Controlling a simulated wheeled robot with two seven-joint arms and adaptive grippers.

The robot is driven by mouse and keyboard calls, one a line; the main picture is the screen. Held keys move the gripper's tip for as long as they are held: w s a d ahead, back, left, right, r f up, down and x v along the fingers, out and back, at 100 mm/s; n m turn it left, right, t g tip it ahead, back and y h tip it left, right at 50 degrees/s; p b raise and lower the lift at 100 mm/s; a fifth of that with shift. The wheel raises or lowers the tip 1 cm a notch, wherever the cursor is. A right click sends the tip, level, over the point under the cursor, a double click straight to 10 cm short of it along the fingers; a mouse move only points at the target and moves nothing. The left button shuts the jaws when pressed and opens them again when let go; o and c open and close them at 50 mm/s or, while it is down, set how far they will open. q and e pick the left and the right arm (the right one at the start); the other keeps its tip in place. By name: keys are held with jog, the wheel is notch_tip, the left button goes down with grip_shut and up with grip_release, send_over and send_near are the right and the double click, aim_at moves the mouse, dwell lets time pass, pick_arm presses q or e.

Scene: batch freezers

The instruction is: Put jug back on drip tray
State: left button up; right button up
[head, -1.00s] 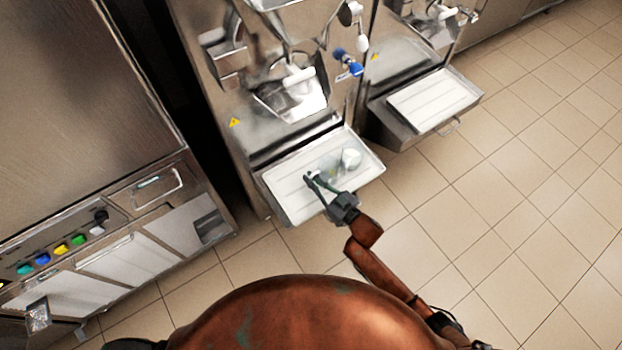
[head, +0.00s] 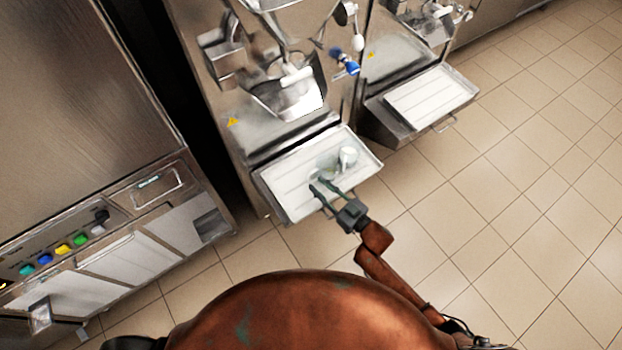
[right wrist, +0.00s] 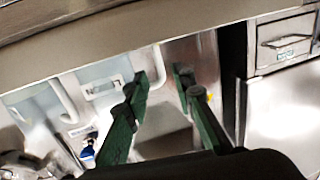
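A pale, partly see-through jug (head: 348,157) stands on the white drip tray (head: 285,197) of the middle freezer, towards the tray's right side. A second, glassy patch shows just left of it; I cannot tell whether it is part of the jug or a reflection. My right gripper (head: 323,187) is over the tray's front edge, nearer to me than the jug and apart from it. In the right wrist view its two green fingers (right wrist: 161,78) are spread with nothing held between them. I cannot make out the jug for sure in that view. My left gripper is not in view.
A freezer with a steel spout (head: 290,95) rises behind the tray. A blue-handled part (head: 345,61) hangs at its right. A second freezer with its own tray (head: 430,100) stands to the right. A cabinet with coloured buttons (head: 62,250) is at left. The tiled floor is clear at right.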

jog(key=v, duration=0.7)
jog(key=shift+p, duration=0.45)
jog(key=shift+a, duration=0.1)
jog(key=shift+w+r, duration=0.1)
jog(key=shift+r, duration=0.05)
